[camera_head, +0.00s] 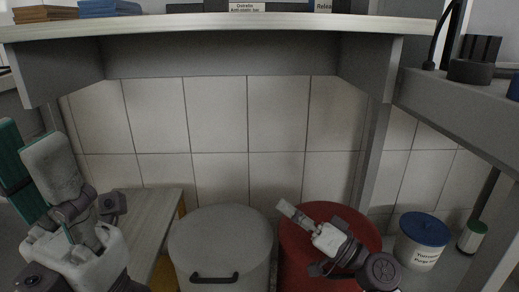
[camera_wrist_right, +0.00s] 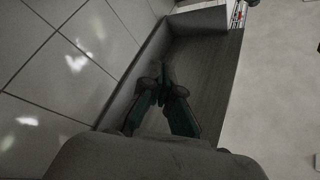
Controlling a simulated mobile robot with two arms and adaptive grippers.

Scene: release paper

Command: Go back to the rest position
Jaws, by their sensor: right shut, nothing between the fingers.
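My right gripper (camera_head: 287,209) is shut and empty. It reaches in from the lower right in the head view, in front of the red round bin (camera_head: 349,222), with its tips toward the upper left. I cannot tell whether it touches the bin. In the right wrist view its dark green fingers (camera_wrist_right: 163,75) meet at the tips with nothing between them. My left arm stands at the lower left of the head view, with a grey block-like part (camera_head: 50,163) and a green part at its upper end. Whether its gripper is open or shut is unclear.
A pale worktop (camera_head: 240,24) spans the top of the head view. Below it are a tiled wall (camera_head: 220,130), a grey lidded bin (camera_head: 220,240) and a blue-lidded tub (camera_head: 420,240). A grey bench (camera_head: 455,110) borders the right side. A low wooden surface (camera_head: 150,225) is at left.

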